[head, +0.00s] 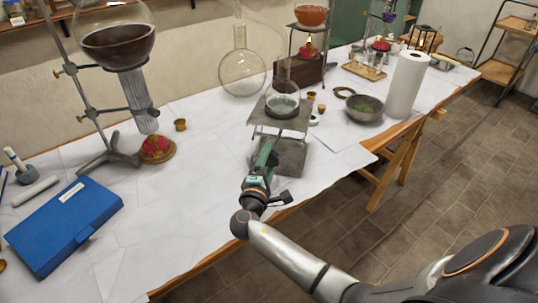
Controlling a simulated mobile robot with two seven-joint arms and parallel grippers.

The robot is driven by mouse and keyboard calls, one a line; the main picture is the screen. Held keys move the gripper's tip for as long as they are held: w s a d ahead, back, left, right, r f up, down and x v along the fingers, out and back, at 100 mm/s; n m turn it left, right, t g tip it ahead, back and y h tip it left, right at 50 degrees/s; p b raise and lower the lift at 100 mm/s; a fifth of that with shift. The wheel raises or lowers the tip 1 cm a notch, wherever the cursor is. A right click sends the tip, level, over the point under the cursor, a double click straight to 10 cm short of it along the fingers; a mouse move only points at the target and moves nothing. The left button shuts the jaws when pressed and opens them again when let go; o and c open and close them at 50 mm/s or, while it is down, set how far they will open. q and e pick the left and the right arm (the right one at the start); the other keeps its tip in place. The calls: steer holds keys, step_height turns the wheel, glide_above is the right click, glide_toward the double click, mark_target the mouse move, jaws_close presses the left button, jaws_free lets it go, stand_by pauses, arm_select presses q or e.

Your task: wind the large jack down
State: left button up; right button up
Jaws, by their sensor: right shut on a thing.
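The large jack (291,123) is a grey metal stand with a flat top plate and thin legs, near the front edge of the white table. A small round glass flask (282,105) with dark contents sits on its plate. My right gripper (266,154) reaches in from the lower right and is shut at the jack's front left side, below the plate. The small part between its fingertips is hidden by the gripper itself. My left gripper is not in view.
A large round flask (242,72) stands behind the jack. A grey bowl (365,107) and paper roll (407,85) stand to the right. A blue case (62,225) lies at left. The front middle of the table (180,215) is clear.

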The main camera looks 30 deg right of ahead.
steer(key=n+p, duration=0.1)
steer(key=n, duration=0.2)
steer(key=shift+r, duration=0.1)
steer(key=n+p, duration=0.3)
steer(key=n, duration=0.1)
steer(key=shift+s+d+n+p, duration=0.1)
steer(key=shift+n+p, duration=1.15)
steer(key=shift+n, duration=1.25)
steer(key=shift+f, duration=0.2)
steer(key=o, duration=1.4)
steer(key=v, duration=1.2)
steer(key=shift+s, duration=0.2)
